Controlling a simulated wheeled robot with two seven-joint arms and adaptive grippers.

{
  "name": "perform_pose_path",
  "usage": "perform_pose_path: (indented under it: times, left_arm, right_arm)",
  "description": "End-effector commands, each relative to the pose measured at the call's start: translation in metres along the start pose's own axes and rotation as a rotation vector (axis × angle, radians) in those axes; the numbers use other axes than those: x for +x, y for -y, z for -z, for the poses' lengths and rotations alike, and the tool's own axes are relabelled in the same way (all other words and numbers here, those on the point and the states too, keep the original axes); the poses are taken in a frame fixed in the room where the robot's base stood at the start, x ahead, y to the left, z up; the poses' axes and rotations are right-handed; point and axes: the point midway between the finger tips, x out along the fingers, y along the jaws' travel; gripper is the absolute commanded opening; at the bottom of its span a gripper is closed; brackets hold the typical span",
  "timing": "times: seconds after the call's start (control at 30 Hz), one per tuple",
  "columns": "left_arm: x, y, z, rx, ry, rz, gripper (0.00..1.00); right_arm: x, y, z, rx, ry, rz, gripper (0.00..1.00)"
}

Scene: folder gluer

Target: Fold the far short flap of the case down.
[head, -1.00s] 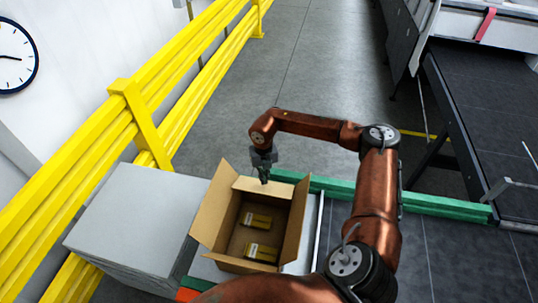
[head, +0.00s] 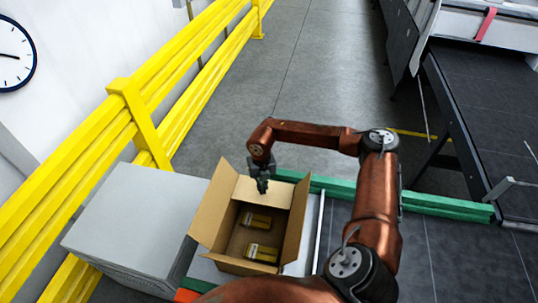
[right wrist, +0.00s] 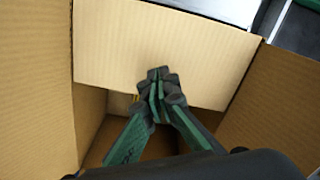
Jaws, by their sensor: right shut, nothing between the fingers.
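The open cardboard case (head: 236,261) stands below my right arm. Its far short flap (head: 281,194) is a pale panel that leans inward over the far end of the opening. In the right wrist view the flap (right wrist: 150,45) spans the top, and the dark inside shows below its edge. My right gripper (head: 262,187) is shut and empty, pointing down at this flap. In the right wrist view its fingertips (right wrist: 160,82) overlap the flap's free edge; whether they touch it I cannot tell. My left gripper is not in view.
The left long flap (head: 212,205) and right long flap (head: 299,218) stand up and splay outward. Two yellow-labelled packs (head: 257,219) lie inside. A grey stack (head: 135,220) stands left, a yellow guardrail (head: 145,125) behind it, and a green beam (head: 335,188) beyond the case.

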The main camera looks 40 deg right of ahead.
Motion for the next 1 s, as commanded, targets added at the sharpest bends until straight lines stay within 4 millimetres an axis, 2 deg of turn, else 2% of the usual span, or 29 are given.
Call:
perform_pose_path:
  times: [0.07,0.43,1.0]
  left_arm:
    - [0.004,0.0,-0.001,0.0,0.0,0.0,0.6]
    - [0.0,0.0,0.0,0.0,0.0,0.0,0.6]
    - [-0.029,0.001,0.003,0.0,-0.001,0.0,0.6]
  right_arm:
    - [0.005,-0.002,0.003,-0.001,0.0,0.0,0.0]
    - [-0.001,-0.002,0.002,0.0,0.001,-0.001,0.0]
    - [-0.064,-0.002,0.002,0.0,0.002,0.0,0.0]
